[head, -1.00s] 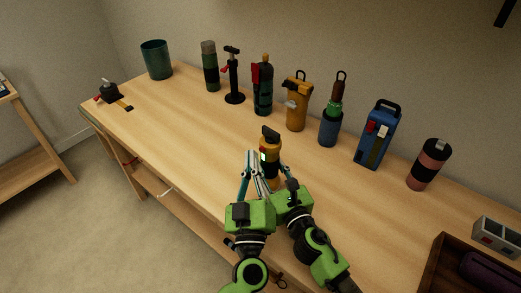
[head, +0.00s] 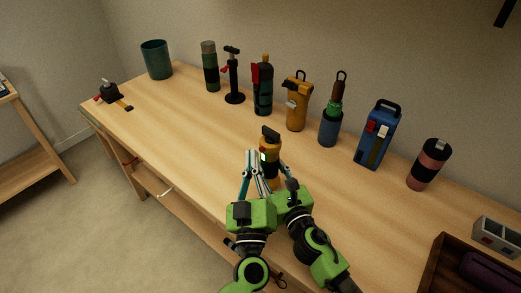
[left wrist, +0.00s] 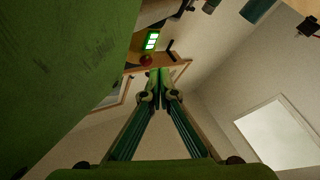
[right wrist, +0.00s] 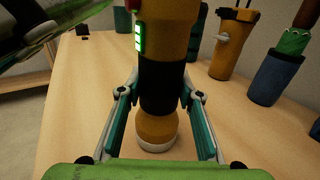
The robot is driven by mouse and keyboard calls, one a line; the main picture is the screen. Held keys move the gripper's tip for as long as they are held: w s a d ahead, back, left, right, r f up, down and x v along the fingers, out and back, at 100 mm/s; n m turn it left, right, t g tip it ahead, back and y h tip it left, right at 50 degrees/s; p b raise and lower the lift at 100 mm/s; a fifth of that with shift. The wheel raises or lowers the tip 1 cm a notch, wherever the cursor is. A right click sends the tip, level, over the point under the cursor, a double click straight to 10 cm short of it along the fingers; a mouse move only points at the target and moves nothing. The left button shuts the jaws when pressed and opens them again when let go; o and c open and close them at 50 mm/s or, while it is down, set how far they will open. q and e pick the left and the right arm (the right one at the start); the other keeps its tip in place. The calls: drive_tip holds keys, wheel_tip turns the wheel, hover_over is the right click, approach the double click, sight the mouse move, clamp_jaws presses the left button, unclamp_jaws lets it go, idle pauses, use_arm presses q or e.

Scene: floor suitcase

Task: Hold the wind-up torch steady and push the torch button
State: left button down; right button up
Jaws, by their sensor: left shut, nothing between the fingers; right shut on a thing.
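The wind-up torch (head: 270,143) stands upright on the bench, with a yellow body, a black grip band and a dark top. My right gripper (right wrist: 160,92) is shut around the black band. A lit green panel (right wrist: 139,36) shows on the torch's left side, with a red part, probably the button (right wrist: 132,4), at the frame's top edge. My left gripper (head: 251,154) is shut and empty, just left of the torch. In the left wrist view, its fingertips (left wrist: 159,74) are close to the red button (left wrist: 146,60); I cannot tell whether they touch.
Several bottles and tools stand along the back, including a yellow one (head: 297,105), a blue box-shaped one (head: 378,136) and a pink-and-black cylinder (head: 429,165). A dark tray (head: 436,262) lies at the right. The bench left of my grippers is mostly clear.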

use_arm(q)
drive_tip(key=shift+w+d, duration=0.15)
drive_tip(key=shift+w, duration=0.05)
drive_tip(key=shift+w+d, duration=0.2)
drive_tip(key=shift+w, duration=0.05)
idle(0.6)
drive_tip(key=shift+w+d+r, duration=0.25)
drive_tip(key=shift+d+r, duration=0.05)
drive_tip(key=shift+d, duration=0.15)
use_arm(e)
drive_tip(key=shift+s+a+f, duration=0.15)
drive_tip(key=shift+s+a, duration=0.05)
drive_tip(key=shift+a, duration=0.1)
use_arm(q)
drive_tip(key=shift+s+a, duration=0.1)
drive_tip(key=shift+s, duration=0.05)
use_arm(e)
drive_tip(key=shift+w+d, duration=0.1)
drive_tip(key=shift+d, duration=0.05)
use_arm(q)
drive_tip(key=shift+s+a+r, duration=0.1)
drive_tip(key=shift+s+a, duration=0.45)
drive_tip(key=shift+s, duration=0.2)
drive_tip(key=shift+a, duration=0.1)
